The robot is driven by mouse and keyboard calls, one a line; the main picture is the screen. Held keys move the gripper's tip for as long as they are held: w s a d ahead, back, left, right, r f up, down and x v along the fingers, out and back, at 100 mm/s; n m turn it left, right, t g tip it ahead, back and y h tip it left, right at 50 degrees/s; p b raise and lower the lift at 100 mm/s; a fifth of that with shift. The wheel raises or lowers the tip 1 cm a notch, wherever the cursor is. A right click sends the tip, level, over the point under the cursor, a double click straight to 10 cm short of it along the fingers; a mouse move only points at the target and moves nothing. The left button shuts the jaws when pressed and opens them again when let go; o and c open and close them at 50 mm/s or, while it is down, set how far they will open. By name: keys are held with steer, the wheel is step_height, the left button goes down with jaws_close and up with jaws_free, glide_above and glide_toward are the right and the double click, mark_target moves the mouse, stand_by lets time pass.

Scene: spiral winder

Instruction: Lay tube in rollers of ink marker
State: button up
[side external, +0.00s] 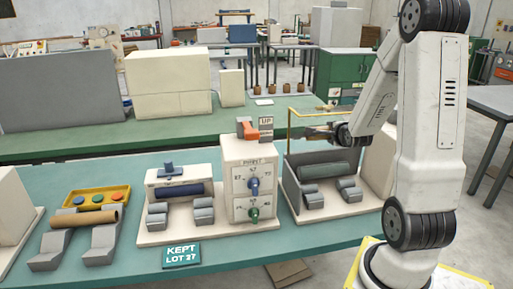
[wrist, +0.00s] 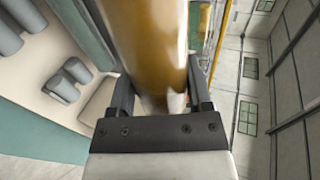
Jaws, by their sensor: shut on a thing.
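My gripper (wrist: 158,100) is shut on an amber, glossy tube-like thing (wrist: 150,45), which runs up out of the wrist view. In the side view my gripper (side external: 338,134) is above the right-hand station, and the held thing looks small and dark there. That station has a dark grey-green roller (side external: 323,170) and grey roller blocks (side external: 330,190). The middle station has a dark blue roller (side external: 181,189) and grey blocks (side external: 180,212). I cannot tell which station is the ink marker. A brown cardboard tube (side external: 85,218) lies across two grey cradles at the left.
A thin yellow rail (side external: 290,124) stands at the back of the right-hand station, close to my gripper. A white box with knobs (side external: 250,182) stands between the stations. A "KEPT LOT 27" sign (side external: 182,254) lies at the front.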

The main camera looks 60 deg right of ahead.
steer(key=r, duration=0.2)
steer(key=w+a+r, duration=0.1)
steer(key=r, duration=0.1)
steer(key=a+r, duration=0.1)
steer(key=r, duration=0.1)
steer(key=shift+w, duration=0.3)
steer(key=w+a+r, duration=0.1)
steer(key=r, duration=0.1)
steer(key=w+a+r, duration=0.1)
steer(key=w+r, duration=0.1)
steer(key=shift+w+a, duration=0.2)
steer(key=shift+w, duration=0.1)
steer(key=w+a+r+n+t+y, duration=0.2)
steer(key=w+a+r+n, duration=0.1)
steer(key=w+a, duration=0.55)
steer(key=w+a+f+n+t+y, duration=0.1)
steer(key=w+a+f+n+y, duration=0.25)
steer(key=w+a, duration=0.55)
steer(key=w+a+f+n+t+y, duration=0.25)
steer(key=w+a+y, duration=0.2)
steer(key=a, duration=0.85)
steer(key=w+f+m+g+h, duration=0.2)
steer(key=w+f+m+h, duration=0.15)
steer(key=w+f, duration=0.45)
steer(key=w+f+m+g+h, duration=0.2)
steer(key=w+f+m+h, duration=0.1)
steer(key=f, duration=0.8)
steer(key=shift+w+a+f+m+g+h, duration=0.15)
steer(key=shift+w+m+g+h, duration=0.2)
steer(key=shift+m+h, duration=0.75)
